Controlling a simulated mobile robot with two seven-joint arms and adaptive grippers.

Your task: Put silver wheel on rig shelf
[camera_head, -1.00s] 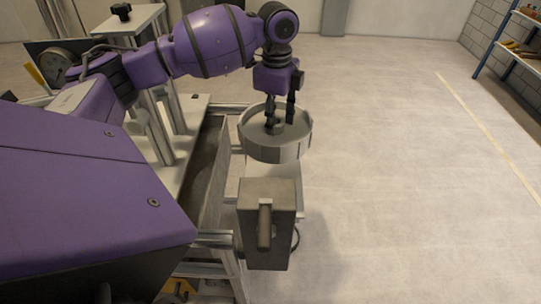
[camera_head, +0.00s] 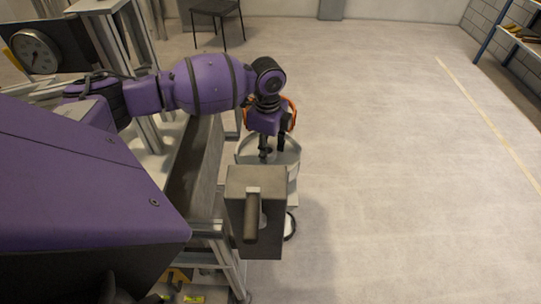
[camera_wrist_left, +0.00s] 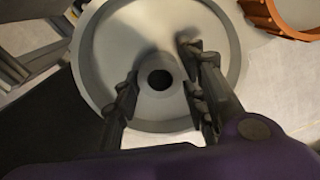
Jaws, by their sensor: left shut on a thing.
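The silver wheel (camera_head: 285,152) is a grey, round, dished disc with a raised rim, just behind the grey box in the head view. In the left wrist view the silver wheel (camera_wrist_left: 105,55) shows from above, with a dark hole in its central hub. My left gripper (camera_head: 272,150) points down into it. In the left wrist view the left gripper's fingers (camera_wrist_left: 160,90) are on either side of the hub, shut on it. The wheel's near side is hidden by the box. I cannot tell for sure which surface is the rig shelf. My right gripper is out of view.
A grey box with a handle (camera_head: 237,185) stands in front of the wheel. A long grey trough (camera_head: 192,175) runs beside it on a metal frame. An orange wheel (camera_wrist_left: 292,30) is close behind. A gauge (camera_head: 36,52) and a dark chair (camera_head: 218,8) are farther back. The floor at right is clear.

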